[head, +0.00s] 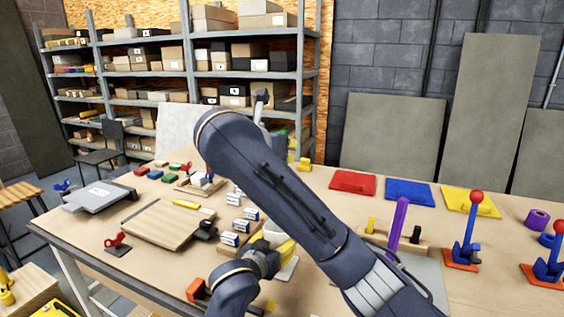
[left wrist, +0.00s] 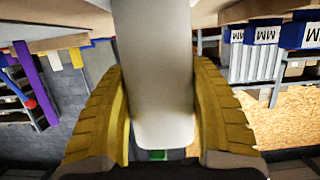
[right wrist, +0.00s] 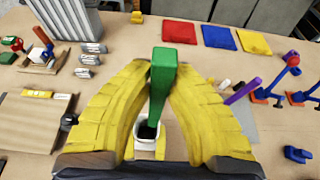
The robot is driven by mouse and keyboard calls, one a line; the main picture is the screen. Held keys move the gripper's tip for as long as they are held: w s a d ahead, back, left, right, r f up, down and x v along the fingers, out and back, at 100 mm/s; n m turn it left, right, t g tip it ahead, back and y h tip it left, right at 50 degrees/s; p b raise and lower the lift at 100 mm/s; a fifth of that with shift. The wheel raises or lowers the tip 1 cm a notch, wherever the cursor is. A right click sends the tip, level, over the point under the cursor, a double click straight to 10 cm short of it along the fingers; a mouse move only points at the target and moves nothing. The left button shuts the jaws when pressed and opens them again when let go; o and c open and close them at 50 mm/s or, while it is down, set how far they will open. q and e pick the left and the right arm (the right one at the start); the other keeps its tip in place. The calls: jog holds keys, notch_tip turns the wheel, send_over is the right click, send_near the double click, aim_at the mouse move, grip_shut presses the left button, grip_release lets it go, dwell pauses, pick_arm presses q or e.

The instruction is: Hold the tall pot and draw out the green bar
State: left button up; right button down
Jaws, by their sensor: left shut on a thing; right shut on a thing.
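The white tall pot (left wrist: 155,75) stands between the yellow fingers of my left gripper (head: 284,250), which is shut on it. The left wrist view is upside down. The green bar (right wrist: 162,75) is clasped between the fingers of my right gripper (right wrist: 163,72). The pot's dark mouth also shows in the right wrist view (right wrist: 143,143), right below the bar. The bar's lower end overlaps the mouth; I cannot tell how deep it sits. A bit of green shows past the pot's rim in the left wrist view. In the head view my right arm hides the bar and most of the pot.
Red (head: 352,182), blue (head: 410,192) and yellow (head: 470,201) panels lie at the back right. A purple bar (head: 397,225) stands right of my arm, beside red-knobbed levers (head: 470,225). A wooden board (head: 165,232) and small labelled blocks (head: 230,239) lie left.

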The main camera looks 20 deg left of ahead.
dwell(0.3)
pick_arm(q)
jog(key=o, duration=1.3)
jog(key=shift+v, duration=3.75)
jog(key=shift+r, duration=0.1)
